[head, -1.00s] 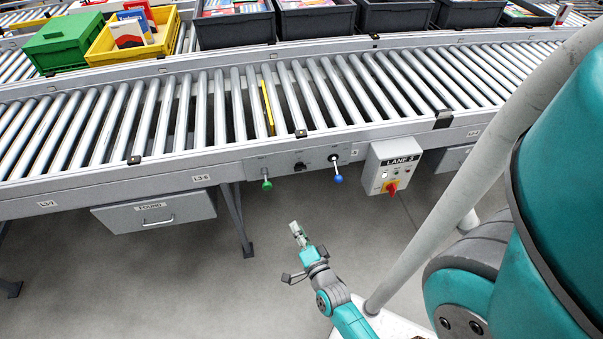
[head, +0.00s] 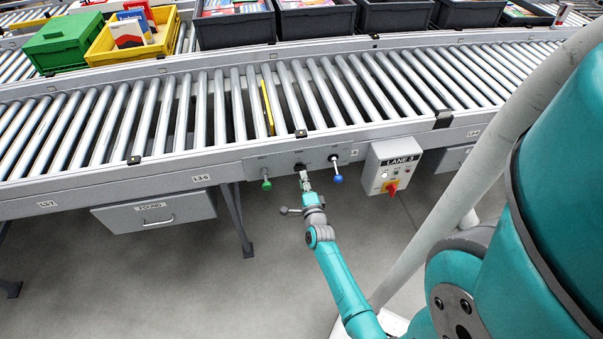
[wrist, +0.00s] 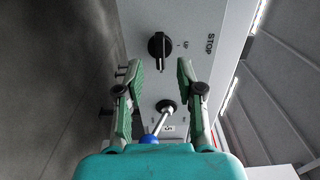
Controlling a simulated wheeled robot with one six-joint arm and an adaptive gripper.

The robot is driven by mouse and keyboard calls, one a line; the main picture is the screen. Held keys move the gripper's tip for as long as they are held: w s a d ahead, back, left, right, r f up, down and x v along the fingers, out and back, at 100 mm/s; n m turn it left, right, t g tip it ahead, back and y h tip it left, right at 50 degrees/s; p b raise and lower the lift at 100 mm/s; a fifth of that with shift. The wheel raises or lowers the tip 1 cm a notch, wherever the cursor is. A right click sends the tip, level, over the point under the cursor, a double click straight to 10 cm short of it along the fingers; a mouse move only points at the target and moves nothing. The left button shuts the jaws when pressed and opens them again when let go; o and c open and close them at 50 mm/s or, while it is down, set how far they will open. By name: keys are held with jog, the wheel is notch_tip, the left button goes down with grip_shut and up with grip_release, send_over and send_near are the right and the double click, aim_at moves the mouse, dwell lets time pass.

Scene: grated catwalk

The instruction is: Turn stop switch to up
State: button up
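The stop switch is a black round knob with a raised bar (wrist: 160,46) on the grey conveyor side panel. "STOP" and a small "UP" label stand to its right in the wrist view. Its bar lies along the picture's vertical, not toward the "UP" label. In the head view the knob (head: 299,167) is partly covered by my gripper (head: 305,182). In the wrist view my gripper (wrist: 158,68) is open, with its green-padded fingers apart on both sides below the knob.
A blue-knobbed lever (head: 337,179) sticks out just right of the switch, a green-knobbed one (head: 266,184) to its left. A "LANE 3" box (head: 392,163) with a red knob is further right. A drawer (head: 155,213) is lower left. The floor before the conveyor is clear.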

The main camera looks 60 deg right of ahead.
aim_at(301, 170)
jog(key=shift+x, duration=2)
grip_shut()
